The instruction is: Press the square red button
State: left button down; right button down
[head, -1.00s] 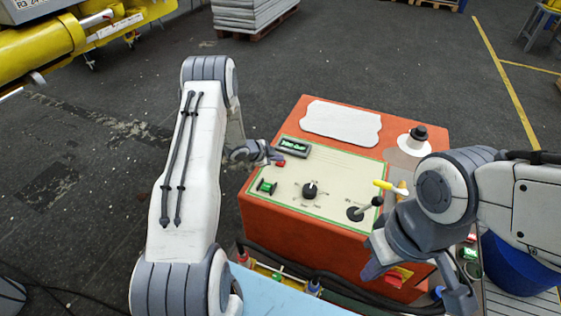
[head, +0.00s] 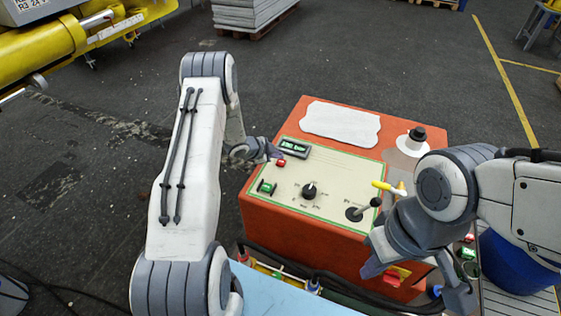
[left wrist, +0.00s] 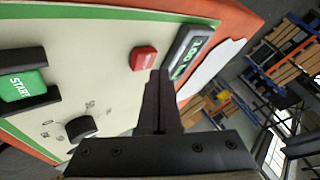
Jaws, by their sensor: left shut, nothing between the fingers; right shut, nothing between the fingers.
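The square red button (head: 281,163) sits on the cream panel of the orange console, just below the green-lit display. In the left wrist view the red button (left wrist: 143,58) is beside the fingertips, to their upper left, with its face uncovered. My left gripper (head: 276,153) is shut and empty, its tips close to the button's upper left edge in the head view. Its dark fingers (left wrist: 161,75) lie together in the left wrist view. I cannot tell the exact height of the tips over the panel. My right gripper (head: 462,300) is shut and empty at the console's front right.
The console (head: 330,262) also carries a green START button (head: 267,187), a black rotary knob (head: 309,190), a joystick (head: 357,212) and a yellow-handled lever (head: 386,186). A blue barrel (head: 515,268) stands at the right. Open floor lies behind the console.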

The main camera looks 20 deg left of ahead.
aim_at(279, 162)
pick_arm(q)
jog(key=shift+r+p, duration=1.95)
jog(key=shift+r, duration=0.6)
jog(key=shift+f, duration=0.1)
jog(key=shift+w+d+r, duration=0.1)
jog(key=shift+r, duration=0.1)
jog(key=s+d+r+n+g+y, duration=0.15)
jog(key=s+d+r, duration=0.25)
jog(key=d+r, duration=0.4)
jog(key=s+d+r+n+g+y, duration=0.1)
jog(key=s+d+r+n+y, duration=0.15)
jog(key=d+r, duration=0.55)
jog(key=s+d+r+n+g, duration=0.1)
jog(key=s+d+r+g, duration=0.2)
jog(key=s, duration=1.4)
jog(key=s+d+r+n+g+h, duration=0.1)
jog(key=s+d+r+g, duration=0.2)
jog(key=s, duration=1.3)
notch_tip(279, 162, up, 2)
jog(key=shift+s+d+r+n, duration=0.25)
jog(key=shift+s+d+n, duration=0.1)
jog(key=shift+d, duration=0.45)
